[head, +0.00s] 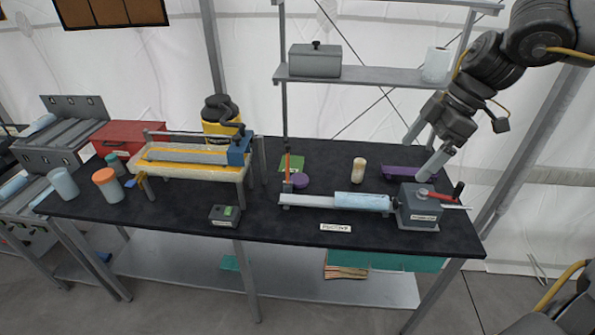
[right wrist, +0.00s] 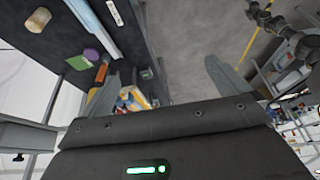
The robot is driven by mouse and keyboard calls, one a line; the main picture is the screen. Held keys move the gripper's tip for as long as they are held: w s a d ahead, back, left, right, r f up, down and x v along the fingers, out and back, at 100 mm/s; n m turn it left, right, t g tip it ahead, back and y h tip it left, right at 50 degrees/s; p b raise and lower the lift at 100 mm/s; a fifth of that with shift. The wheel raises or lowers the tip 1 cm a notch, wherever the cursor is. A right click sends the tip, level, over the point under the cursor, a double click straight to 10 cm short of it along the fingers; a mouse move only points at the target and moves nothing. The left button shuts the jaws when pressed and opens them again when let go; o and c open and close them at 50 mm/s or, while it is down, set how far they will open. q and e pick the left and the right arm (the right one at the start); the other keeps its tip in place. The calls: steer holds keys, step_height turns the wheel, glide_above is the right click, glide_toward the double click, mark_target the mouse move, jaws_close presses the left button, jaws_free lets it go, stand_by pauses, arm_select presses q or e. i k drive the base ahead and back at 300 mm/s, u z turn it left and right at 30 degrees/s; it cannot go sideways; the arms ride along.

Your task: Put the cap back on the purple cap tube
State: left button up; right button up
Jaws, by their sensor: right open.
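A pale cream tube (head: 359,170) stands upright on the black table. A yellowish-green cylinder (right wrist: 38,20) in the right wrist view's top left corner looks like the same tube. A round purple piece (head: 300,181), possibly the cap, lies left of it by a green card. It also shows in the right wrist view (right wrist: 91,54). A flat purple object (head: 398,172) lies to the tube's right, partly behind my right gripper. My right gripper (head: 413,160) is open and empty, right of the tube near the table's right end. My left gripper is not in view.
A grey device with a red lever (head: 418,206) and a rail holding a light-blue cylinder (head: 362,201) stand in front. A yellow-and-blue fixture (head: 195,165), an orange-topped container (head: 107,186) and a pale cup (head: 63,182) stand left. A shelf (head: 350,75) rises behind.

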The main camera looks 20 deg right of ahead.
mark_target(64, 184)
steer(key=u, duration=0.05)
steer(key=i, duration=1.6)
